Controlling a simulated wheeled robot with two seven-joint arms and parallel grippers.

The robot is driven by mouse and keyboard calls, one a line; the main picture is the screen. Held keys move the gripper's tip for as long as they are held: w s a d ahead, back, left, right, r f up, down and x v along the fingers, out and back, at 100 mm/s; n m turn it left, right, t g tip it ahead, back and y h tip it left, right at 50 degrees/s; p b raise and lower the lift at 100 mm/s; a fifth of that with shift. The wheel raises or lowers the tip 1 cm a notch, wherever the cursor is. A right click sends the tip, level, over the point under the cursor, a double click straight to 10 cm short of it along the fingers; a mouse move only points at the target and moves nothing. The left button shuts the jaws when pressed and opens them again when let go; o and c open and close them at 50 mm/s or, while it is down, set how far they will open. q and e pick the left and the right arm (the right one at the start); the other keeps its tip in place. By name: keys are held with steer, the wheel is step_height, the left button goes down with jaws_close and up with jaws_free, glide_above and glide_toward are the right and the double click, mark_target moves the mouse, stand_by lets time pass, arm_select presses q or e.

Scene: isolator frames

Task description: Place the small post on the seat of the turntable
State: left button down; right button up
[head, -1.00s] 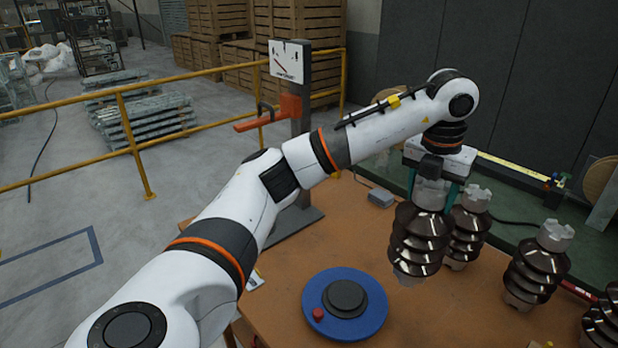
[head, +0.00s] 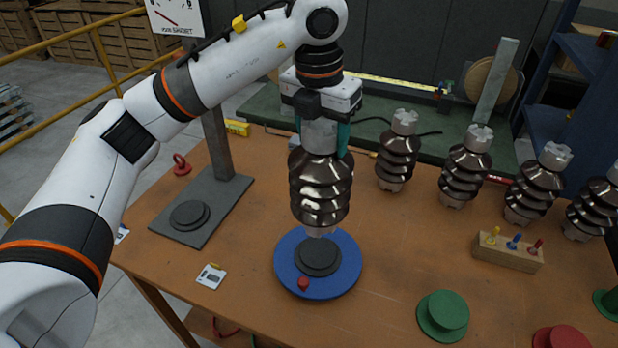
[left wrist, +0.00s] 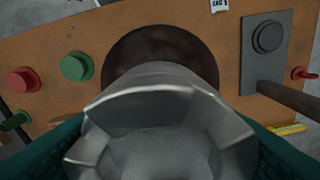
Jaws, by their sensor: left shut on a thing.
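My left gripper (head: 325,140) points down, its green fingers shut on the grey metal cap of a brown ribbed post (head: 320,190). The post hangs upright, with its pale lower end just above or at the back of the turntable's dark round seat (head: 318,257); I cannot tell whether they touch. The blue turntable (head: 288,268) has a red knob at its front. In the left wrist view, the post's cap (left wrist: 160,125) fills the middle between the fingers, one brown disc shows beyond, and the turntable is hidden. My right gripper is not in view.
Several similar posts, such as one at the back (head: 397,152), stand in a row to the right. A wooden block with coloured pegs (head: 508,254), a green round piece (head: 443,315) and a red one (head: 562,338) lie in front. A grey stand (head: 195,215) is at left.

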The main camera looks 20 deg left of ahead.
mark_target(322, 173)
arm_select(q)
step_height(322, 173, down, 4)
steer(key=shift+d+p, duration=0.1)
steer(key=shift+p, duration=0.65)
steer(key=shift+w+f, duration=0.1)
steer(key=shift+f, duration=0.65)
steer(key=shift+f+p, duration=0.7)
steer(key=shift+f, duration=1.25)
steer(key=c, duration=0.6)
jaws_free()
steer(key=shift+f, duration=0.2)
steer(key=shift+o, duration=0.9)
steer(key=shift+s, duration=0.25)
